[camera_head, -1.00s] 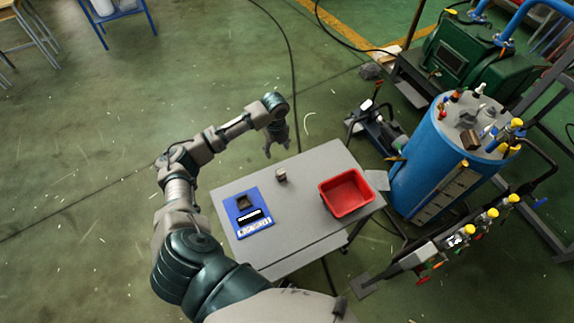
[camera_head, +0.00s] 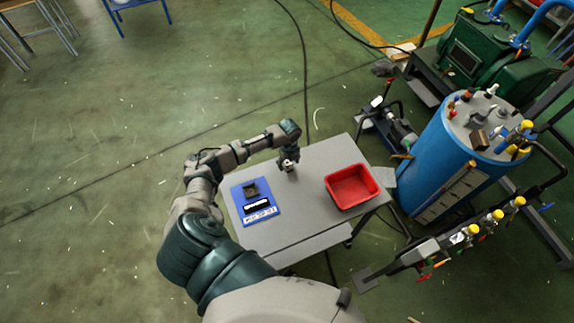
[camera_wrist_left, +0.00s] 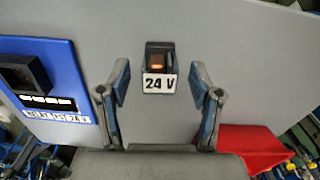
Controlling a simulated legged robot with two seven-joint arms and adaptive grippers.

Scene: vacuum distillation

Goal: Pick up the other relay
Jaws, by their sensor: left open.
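A small dark relay (camera_wrist_left: 160,58) with an orange light and a white "24 V" label (camera_wrist_left: 159,84) stands on the grey table. In the left wrist view it sits ahead of and between the spread fingers of my left gripper (camera_wrist_left: 160,78), touching neither. In the head view my left gripper (camera_head: 289,162) is over the table's far part and largely hides this relay. A blue board (camera_head: 240,211) lies on the table at the left, with a dark block (camera_head: 251,189) on it. Its label shows partly in the left wrist view (camera_wrist_left: 57,118). My right gripper is not in view.
A red bin (camera_head: 352,187) stands on the right of the grey table (camera_head: 303,216). A blue tank (camera_head: 447,160) and valve pipework (camera_head: 470,236) stand close to the right. The table between board and bin is clear.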

